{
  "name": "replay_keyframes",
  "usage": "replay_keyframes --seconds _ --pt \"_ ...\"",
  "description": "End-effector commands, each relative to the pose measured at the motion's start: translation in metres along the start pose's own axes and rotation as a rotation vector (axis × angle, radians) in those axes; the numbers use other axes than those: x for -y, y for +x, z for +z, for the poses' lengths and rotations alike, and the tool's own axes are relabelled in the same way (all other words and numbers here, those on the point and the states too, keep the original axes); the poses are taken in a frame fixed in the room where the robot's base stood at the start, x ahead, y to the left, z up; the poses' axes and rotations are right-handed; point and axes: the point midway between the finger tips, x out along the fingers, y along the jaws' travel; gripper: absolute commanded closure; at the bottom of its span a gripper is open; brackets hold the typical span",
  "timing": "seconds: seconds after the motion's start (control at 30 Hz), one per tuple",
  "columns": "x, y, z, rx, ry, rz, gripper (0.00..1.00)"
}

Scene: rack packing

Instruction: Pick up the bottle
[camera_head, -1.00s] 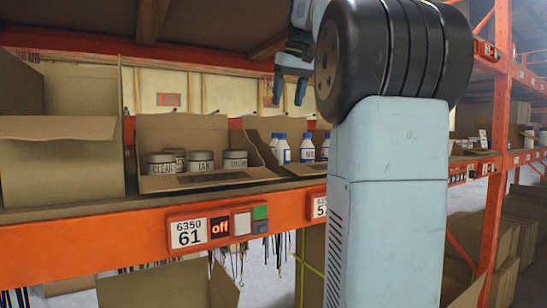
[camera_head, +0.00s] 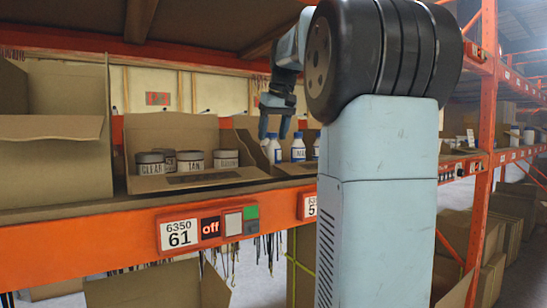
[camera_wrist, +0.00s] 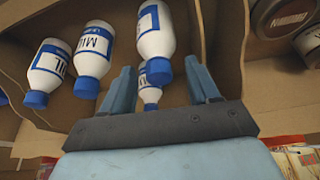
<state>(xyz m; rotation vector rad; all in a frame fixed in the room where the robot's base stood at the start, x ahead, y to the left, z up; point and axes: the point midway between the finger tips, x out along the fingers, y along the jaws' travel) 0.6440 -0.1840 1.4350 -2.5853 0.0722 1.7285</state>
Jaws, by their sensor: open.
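Several white bottles with blue caps and blue labels stand in an open cardboard box on the shelf; one bottle (camera_head: 298,152) shows in the head view just right of my gripper. My gripper (camera_head: 273,131) points down over the bottles with its fingers apart. In the wrist view my gripper (camera_wrist: 158,68) is open, and a bottle (camera_wrist: 149,96) shows between its fingers, partly hidden behind the cap of another bottle (camera_wrist: 155,32). Two more bottles, the middle one (camera_wrist: 92,58) and the outer one (camera_wrist: 49,70), are to the left. I cannot tell whether a finger touches a bottle.
The bottles' cardboard box (camera_wrist: 222,45) has walls close to my gripper. A neighbouring box (camera_head: 215,176) holds several round labelled tubs (camera_head: 194,160). An orange shelf beam (camera_head: 120,238) runs along the front, and an upper shelf (camera_head: 200,22) hangs above.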

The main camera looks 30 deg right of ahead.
Motion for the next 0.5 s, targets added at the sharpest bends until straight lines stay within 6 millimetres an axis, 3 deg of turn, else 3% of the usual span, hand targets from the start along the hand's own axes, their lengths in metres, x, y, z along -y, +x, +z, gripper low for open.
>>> replay_keyframes --seconds 0.2,0.5 --pt "0.000 0.025 0.001 0.001 -0.001 0.000 0.40" --pt "0.000 0.029 0.001 0.000 0.000 0.000 0.40"
